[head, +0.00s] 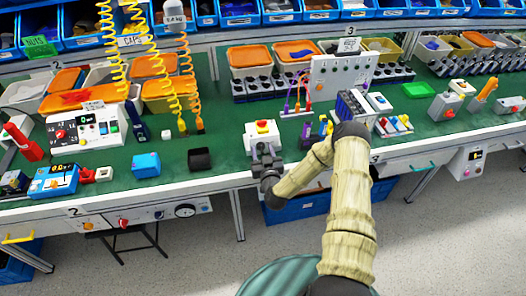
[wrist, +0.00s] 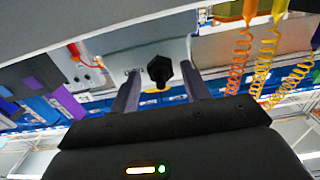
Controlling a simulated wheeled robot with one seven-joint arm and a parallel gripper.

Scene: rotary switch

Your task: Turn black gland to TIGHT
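The black gland (wrist: 159,70) shows in the wrist view as a hexagonal knob on a pale box face. A bit of yellow shows just below it, and a small label beside it is too blurred to read. My gripper (wrist: 161,80) is open, with one finger on each side of the gland and visible gaps between. The gland is hidden there.
The green bench (head: 222,142) holds a black open box (head: 199,158) and a blue box (head: 146,165) to the left. Yellow coiled cables (head: 160,70) hang at the left.

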